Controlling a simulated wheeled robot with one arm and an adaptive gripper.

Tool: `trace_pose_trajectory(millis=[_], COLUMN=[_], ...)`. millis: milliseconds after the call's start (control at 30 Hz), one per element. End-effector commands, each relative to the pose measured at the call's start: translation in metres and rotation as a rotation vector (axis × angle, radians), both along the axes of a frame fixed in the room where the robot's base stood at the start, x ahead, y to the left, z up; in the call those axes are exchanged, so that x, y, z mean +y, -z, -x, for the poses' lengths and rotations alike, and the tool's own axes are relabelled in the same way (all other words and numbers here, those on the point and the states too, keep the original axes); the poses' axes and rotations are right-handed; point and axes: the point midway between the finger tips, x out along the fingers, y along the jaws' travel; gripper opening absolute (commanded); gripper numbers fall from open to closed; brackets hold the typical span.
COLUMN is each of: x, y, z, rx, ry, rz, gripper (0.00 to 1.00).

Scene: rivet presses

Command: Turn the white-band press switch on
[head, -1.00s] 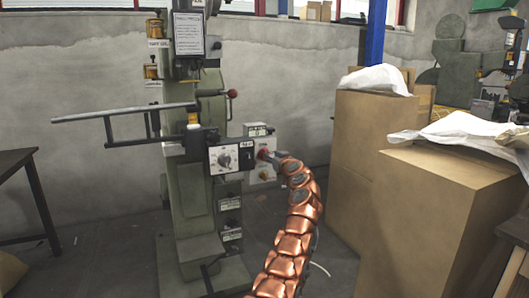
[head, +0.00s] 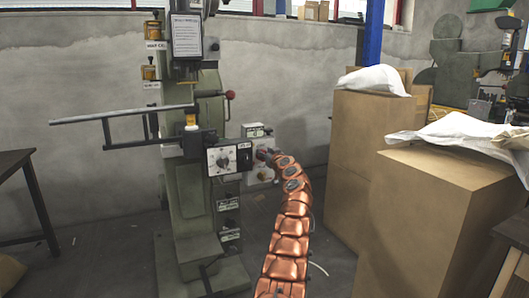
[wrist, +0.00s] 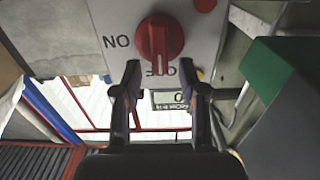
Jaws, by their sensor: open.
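The press (head: 190,215) is a grey-green column machine left of centre in the head view. A white switch box (head: 258,173) is on its right side; I cannot make out a white band for certain. In the wrist view the red rotary switch (wrist: 158,38) sits on the white panel (wrist: 195,45), its ridge upright in the picture and its lower end by the partly hidden OFF label. The other label reads ON, upside down. My gripper (wrist: 161,74) is open, its fingertips on either side of the switch's lower end. I cannot tell whether they touch. In the head view my gripper (head: 266,155) partly hides the switch.
A control box with a dial (head: 222,160) is just left of the switch box. Tall cardboard boxes (head: 365,150) stand close to the right of my arm. A dark table (head: 18,165) is at far left.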

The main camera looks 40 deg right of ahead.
Motion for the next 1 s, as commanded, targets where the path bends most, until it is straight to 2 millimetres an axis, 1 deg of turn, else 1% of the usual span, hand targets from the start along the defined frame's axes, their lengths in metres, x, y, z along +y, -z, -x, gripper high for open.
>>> trace_pose_trajectory(millis=[267, 733, 767, 1000], x=[-0.0029, -0.0027, -0.0027, -0.0024], y=[-0.0016, -0.0006, -0.0006, -0.0006], z=[-0.0064, -0.0087, -0.0087, -0.0088], rx=[0.000, 0.003, 0.003, 0.003], ry=[0.003, 0.003, 0.003, 0.002], rz=[0.004, 0.004, 0.004, 0.004], gripper=[0.42, 0.42, 0.40, 0.15])
